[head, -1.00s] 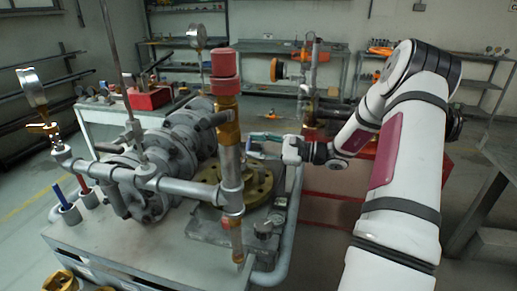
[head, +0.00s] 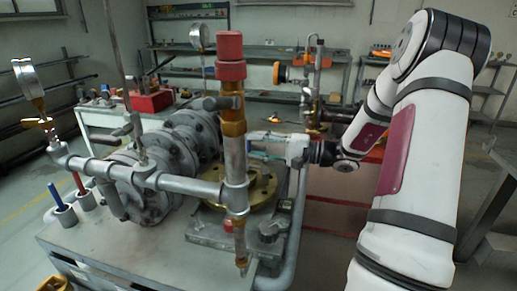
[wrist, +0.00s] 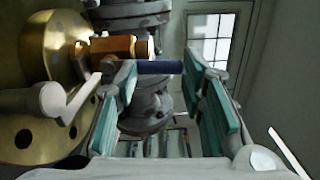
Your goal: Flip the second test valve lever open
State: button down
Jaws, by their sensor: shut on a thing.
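In the wrist view, a dark blue lever handle (wrist: 160,67) lies level between my gripper's teal finger pads. It sits beside a brass valve body (wrist: 112,47). My gripper (wrist: 163,95) is shut on the lever, with the two pads apart at either end of the blue part. In the head view, my gripper (head: 262,142) reaches in from the right, just behind the vertical test pipe (head: 236,155) with its red cap. The fingertips and the lever are partly hidden there by the pipe.
A large brass flange (head: 262,190) lies below my gripper. Flanged grey valves (head: 150,180) and a pressure gauge (head: 28,78) stand to the left. A red pen and a blue pen (head: 56,194) stand in cups on the bench. Floor is clear at the far left.

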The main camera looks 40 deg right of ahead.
jog(key=shift+s+a+n, duration=0.15)
jog(key=shift+n, duration=0.35)
jog(key=c, duration=1.3)
grip_release()
jog(key=v, duration=1.2)
